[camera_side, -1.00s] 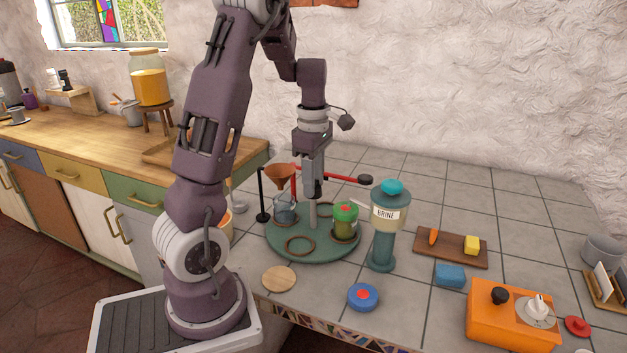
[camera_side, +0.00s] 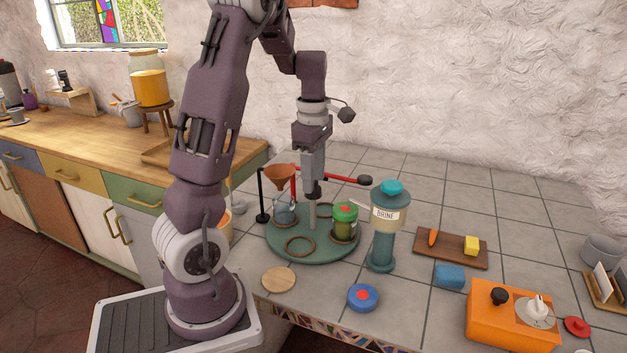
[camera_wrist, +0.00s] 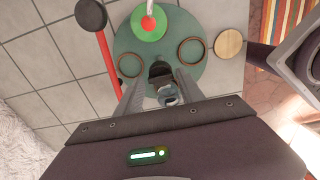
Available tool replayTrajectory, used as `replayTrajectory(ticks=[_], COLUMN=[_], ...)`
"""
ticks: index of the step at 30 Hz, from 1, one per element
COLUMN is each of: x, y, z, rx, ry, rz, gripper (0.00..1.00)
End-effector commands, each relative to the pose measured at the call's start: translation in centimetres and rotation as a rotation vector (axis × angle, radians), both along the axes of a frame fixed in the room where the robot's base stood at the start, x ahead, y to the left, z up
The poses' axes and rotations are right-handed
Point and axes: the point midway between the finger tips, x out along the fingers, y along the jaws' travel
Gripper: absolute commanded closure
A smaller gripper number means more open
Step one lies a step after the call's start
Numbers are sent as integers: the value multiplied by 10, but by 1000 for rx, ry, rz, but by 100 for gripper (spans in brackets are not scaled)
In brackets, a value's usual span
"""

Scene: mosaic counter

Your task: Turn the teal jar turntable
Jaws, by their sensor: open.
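The round teal turntable (camera_side: 330,255) stands on the tiled counter and carries a short grey central post (camera_side: 313,216). A green-lidded jar (camera_side: 345,224) with a red knob sits in its right side; a clear glass jar (camera_side: 284,216) sits at its left under a copper funnel (camera_side: 279,172). An empty ring seat (camera_side: 300,246) shows at the front. My gripper (camera_side: 313,195) points down above the turntable, near the post top. In the wrist view, my gripper's fingers (camera_wrist: 158,88) are apart, with the turntable (camera_wrist: 160,50) beyond them. Whether they touch the post is unclear.
A red arm (camera_side: 340,177) with a black knob crosses behind the turntable. The brine dispenser (camera_side: 386,235) stands close at its right. A wooden disc (camera_side: 278,279) and a blue-and-red lid (camera_side: 362,297) lie in front. An orange box (camera_side: 510,320) is farther right.

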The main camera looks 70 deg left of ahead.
Motion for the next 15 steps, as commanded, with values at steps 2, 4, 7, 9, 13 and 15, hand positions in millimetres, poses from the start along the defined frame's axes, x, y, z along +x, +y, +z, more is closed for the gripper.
replayTrajectory(ticks=[2, 4, 7, 9, 13, 15], x=[1, 1, 0, 0, 0, 0], y=[1, 0, 0, 0, 0, 0], z=[18, 33, 48, 54, 56, 56], rx=[4, 4, 3, 2, 1, 1], ry=[-5, -5, -3, -2, -1, -1], rz=[-1, -1, 0, 1, 2, 2], gripper=[55, 55, 55, 55, 55, 55])
